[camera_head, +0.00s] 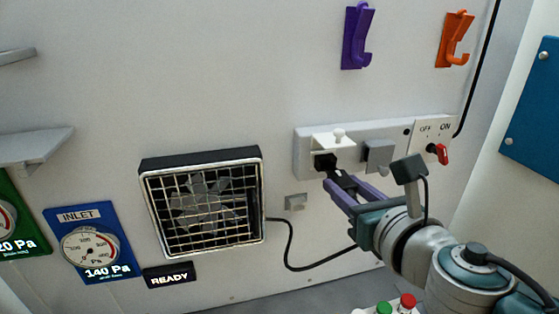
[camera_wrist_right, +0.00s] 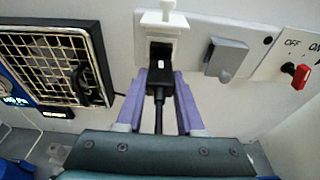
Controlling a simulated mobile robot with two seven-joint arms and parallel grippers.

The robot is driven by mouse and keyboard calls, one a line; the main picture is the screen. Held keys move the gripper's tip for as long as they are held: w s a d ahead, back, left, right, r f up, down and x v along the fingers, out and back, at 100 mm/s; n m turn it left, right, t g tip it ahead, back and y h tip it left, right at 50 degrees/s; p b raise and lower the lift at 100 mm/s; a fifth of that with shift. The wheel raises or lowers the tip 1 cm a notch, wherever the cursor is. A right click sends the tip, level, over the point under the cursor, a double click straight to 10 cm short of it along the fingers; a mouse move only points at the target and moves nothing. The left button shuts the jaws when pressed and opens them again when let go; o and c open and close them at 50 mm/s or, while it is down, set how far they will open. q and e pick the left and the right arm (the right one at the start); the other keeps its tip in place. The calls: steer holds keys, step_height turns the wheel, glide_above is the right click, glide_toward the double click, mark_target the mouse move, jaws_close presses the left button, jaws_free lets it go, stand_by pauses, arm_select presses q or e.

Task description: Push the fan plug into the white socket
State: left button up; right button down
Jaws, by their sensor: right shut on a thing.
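The white socket (camera_head: 331,141) sits on a pale wall strip, its white cover raised above a dark opening. In the right wrist view the socket (camera_wrist_right: 161,24) is at the top middle, with the opening just below its cover. My right gripper (camera_head: 334,178) is shut on the black fan plug (camera_wrist_right: 159,76), with one purple finger on each side. The plug points at the opening and its front end is at or very near it. I cannot tell how far in it is. Its black cable (camera_wrist_right: 159,110) runs back between the fingers. My left gripper is not in view.
A grey covered socket (camera_head: 378,154) is right of the white one, then a red switch (camera_head: 441,153) marked OFF and ON. Purple (camera_head: 356,38) and orange (camera_head: 454,40) hooks are above.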

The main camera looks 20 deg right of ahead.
mark_target(349, 189)
steer(key=shift+w, duration=0.3)
stand_by(0.7)
steer(key=shift+w, duration=1.1)
steer(key=shift+c, duration=2.2)
jaws_free()
steer(key=shift+s, duration=0.25)
steer(key=s, duration=0.2)
steer(key=s+r, duration=0.1)
steer(key=s, duration=0.5)
steer(key=shift+a+r, duration=0.2)
steer(key=shift+r, duration=0.1)
steer(key=shift+s+r, duration=0.2)
steer(key=shift+s, duration=0.4)
